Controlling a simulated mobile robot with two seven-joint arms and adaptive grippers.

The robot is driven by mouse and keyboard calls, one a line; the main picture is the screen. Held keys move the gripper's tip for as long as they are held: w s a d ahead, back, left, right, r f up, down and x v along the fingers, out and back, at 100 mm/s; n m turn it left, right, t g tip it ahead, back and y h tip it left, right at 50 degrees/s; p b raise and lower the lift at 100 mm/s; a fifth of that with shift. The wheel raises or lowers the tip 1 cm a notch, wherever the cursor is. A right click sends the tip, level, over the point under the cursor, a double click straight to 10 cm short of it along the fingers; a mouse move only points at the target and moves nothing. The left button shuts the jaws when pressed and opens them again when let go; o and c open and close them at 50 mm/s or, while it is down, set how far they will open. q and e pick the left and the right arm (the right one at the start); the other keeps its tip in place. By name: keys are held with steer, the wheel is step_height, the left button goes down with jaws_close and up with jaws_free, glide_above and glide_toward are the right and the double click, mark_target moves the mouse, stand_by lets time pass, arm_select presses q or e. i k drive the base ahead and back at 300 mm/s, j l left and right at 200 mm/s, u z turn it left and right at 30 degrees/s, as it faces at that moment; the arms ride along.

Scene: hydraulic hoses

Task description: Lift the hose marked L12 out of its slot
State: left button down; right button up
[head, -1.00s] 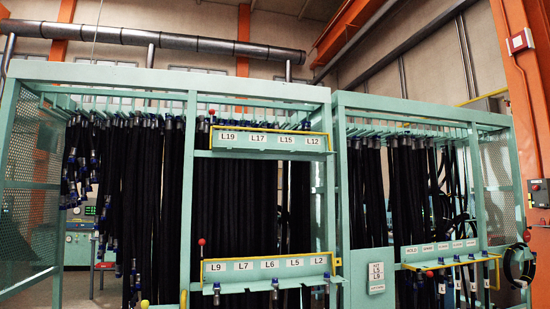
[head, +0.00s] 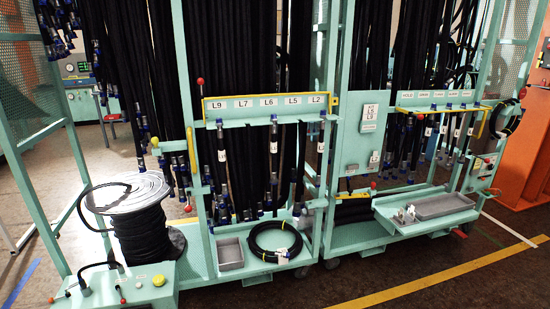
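The hose marked L12 cannot be picked out; the upper label row that bears L12 is above the picture. The teal hose rack (head: 196,45) fills the middle, with many black hoses (head: 245,60) hanging in it. Its lower label rail (head: 268,103) reads L9, L7, L6, L5, L2 from left to right. Neither of my grippers is in view.
A hose reel (head: 130,198) and a control box (head: 125,288) stand at the left. The rack's base holds a grey tray (head: 230,254) and a coiled hose (head: 276,243). A second rack (head: 345,60) stands right. Floor by the yellow line (head: 430,275) is clear.

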mark_target(273, 180)
steer(key=i+l+u, duration=0.1)
steer(key=i, duration=0.4)
steer(key=i+l+u, duration=0.1)
steer(key=i+l, duration=0.2)
steer(key=i, duration=0.15)
steer(key=i+l+u, duration=0.1)
steer(key=i+l, duration=0.15)
steer(key=i, duration=0.2)
steer(key=i+l+u, duration=0.1)
steer(key=i+l, duration=0.2)
steer(key=i, duration=0.15)
